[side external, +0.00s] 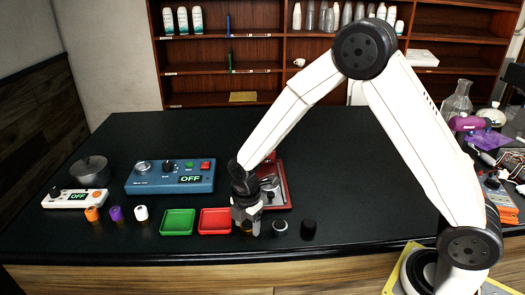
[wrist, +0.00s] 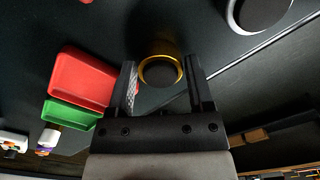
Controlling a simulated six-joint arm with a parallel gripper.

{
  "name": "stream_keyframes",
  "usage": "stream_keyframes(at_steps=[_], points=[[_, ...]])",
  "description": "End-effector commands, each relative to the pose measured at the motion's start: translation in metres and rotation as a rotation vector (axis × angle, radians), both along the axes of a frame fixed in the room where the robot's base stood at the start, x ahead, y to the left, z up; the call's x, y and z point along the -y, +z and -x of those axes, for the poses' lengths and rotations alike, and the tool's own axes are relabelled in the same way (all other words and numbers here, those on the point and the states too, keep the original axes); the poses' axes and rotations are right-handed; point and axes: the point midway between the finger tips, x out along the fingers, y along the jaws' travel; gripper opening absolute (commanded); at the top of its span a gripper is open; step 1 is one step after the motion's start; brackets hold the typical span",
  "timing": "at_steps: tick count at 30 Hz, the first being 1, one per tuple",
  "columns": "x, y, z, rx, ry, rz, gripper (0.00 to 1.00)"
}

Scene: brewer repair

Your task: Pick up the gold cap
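The gold cap (wrist: 160,71) has a gold rim and a dark round top. In the wrist view it shows between the two fingers of my gripper (wrist: 161,64), which stand apart on its left and right. A narrow gap shows beside the cap, so the gripper looks open around it. In the side external view my gripper (side external: 246,230) points down at the counter's front area, and a bit of the gold cap (side external: 247,233) shows, mostly hidden by the fingers.
A red tray (side external: 215,221) and a green tray (side external: 177,222) lie left of my gripper. A silver-rimmed cap (side external: 280,225) and a black cap (side external: 308,229) stand to its right. A red-framed device (side external: 283,187) is just behind. Orange, purple and white caps stand further left.

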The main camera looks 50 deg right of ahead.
Motion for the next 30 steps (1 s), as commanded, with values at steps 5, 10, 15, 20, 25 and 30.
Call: stream_keyframes(at_steps=[5,10,15,20,25,30], points=[[0.0,0.0,0.0,0.0,0.0,0.0,0.06],[0.0,0.0,0.0,0.001,0.0,0.0,0.0],[0.0,0.001,0.0,0.001,0.0,0.0,0.0],[0.0,0.007,-0.001,0.002,0.0,0.0,0.0],[0.0,0.02,-0.001,0.002,0.0,0.0,0.0],[0.001,0.038,0.005,0.001,0.0,0.0,0.0]])
